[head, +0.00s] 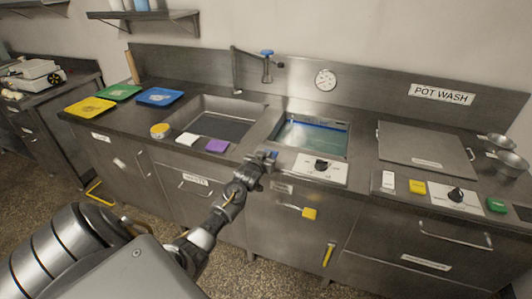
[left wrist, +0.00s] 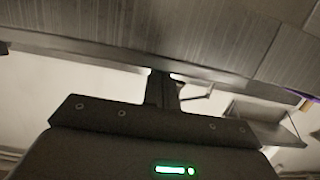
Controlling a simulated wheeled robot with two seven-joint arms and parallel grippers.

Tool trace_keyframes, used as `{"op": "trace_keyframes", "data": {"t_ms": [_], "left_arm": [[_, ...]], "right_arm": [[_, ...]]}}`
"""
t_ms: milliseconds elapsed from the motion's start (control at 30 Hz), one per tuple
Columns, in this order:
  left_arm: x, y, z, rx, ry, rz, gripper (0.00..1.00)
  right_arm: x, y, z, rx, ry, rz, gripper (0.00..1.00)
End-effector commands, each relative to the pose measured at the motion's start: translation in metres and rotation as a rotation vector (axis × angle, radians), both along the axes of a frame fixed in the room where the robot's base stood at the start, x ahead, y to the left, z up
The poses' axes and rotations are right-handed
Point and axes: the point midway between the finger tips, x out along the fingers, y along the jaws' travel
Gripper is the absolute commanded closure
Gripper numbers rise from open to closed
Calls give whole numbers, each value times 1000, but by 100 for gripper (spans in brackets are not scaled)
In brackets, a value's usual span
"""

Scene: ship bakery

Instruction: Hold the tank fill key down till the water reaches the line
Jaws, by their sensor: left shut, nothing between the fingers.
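The wash tank (head: 346,153) is in the middle of the counter in the head view, with blue-green water (head: 312,138) inside. A blue strip (head: 322,124) runs along its back wall; I cannot tell how the water stands against a fill line. My left gripper (head: 270,156) is shut and empty at the tank's front left corner. Something small and blue shows at its fingertips; I cannot tell whether it is the fill key or whether they touch. In the left wrist view the shut fingers (left wrist: 163,90) point toward a grey metal surface. My right gripper is out of view.
An empty-looking sink (head: 215,120) lies left of the tank, with a blue-topped tap (head: 267,66) behind. A dial panel (head: 320,168) is at the tank's front edge. A closed lid (head: 425,148) and more controls lie right. Coloured trays (head: 160,96) lie left.

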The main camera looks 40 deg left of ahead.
Motion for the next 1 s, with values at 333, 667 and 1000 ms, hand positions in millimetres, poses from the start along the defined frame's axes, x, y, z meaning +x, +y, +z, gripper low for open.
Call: {"op": "trace_keyframes", "data": {"t_ms": [333, 667, 1000], "left_arm": [[-3, -7, -16, -9, 32, -10, 100], [-2, -8, 2, -8, 28, -12, 100], [-28, -17, 42, 0, 5, -12, 100]], "right_arm": [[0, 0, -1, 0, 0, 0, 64], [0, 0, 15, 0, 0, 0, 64], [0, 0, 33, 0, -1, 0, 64]]}}
